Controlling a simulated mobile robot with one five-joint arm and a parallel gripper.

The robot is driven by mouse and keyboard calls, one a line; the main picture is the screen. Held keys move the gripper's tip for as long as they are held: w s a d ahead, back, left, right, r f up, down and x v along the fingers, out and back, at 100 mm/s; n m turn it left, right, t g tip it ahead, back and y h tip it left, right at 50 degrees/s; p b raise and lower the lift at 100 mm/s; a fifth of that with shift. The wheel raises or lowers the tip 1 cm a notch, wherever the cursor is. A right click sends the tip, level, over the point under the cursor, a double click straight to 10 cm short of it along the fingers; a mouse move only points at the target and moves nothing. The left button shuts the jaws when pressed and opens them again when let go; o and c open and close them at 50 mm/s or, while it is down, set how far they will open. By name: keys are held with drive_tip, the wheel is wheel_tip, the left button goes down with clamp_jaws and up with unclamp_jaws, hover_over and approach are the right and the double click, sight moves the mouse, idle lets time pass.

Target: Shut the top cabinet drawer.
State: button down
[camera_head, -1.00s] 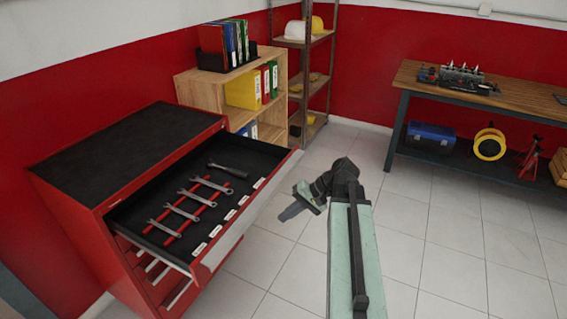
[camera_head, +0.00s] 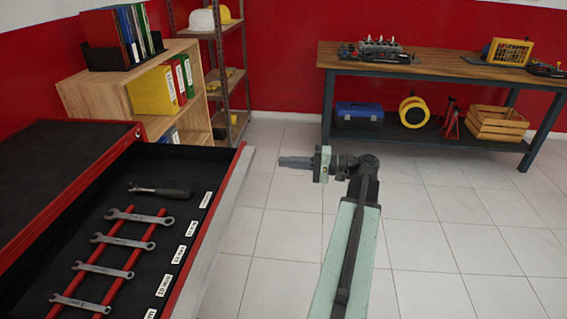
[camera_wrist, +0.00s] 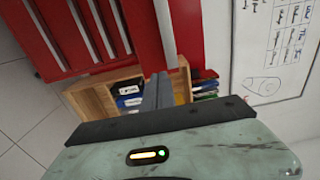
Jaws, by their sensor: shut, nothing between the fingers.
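The red cabinet (camera_head: 55,185) stands at the left in the head view. Its top drawer (camera_head: 140,212) is pulled out, with a light grey front edge (camera_head: 218,228) facing right. Several wrenches (camera_head: 115,240) on red rails and a ratchet (camera_head: 160,192) lie in its black tray. My gripper (camera_head: 284,162) is shut and empty, to the right of the drawer front near its far end. It points left and appears apart from it. In the wrist view, my shut fingers (camera_wrist: 157,92) point toward the red cabinet and shelf area.
A wooden shelf (camera_head: 130,85) with binders stands behind the cabinet. A metal rack (camera_head: 212,70) is beside it. A workbench (camera_head: 430,68) stands along the back wall, with a blue toolbox (camera_head: 358,115) below. The tiled floor (camera_head: 450,240) right of the drawer is clear.

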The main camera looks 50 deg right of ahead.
drive_tip(key=x, duration=1)
drive_tip(key=shift+a, duration=0.2)
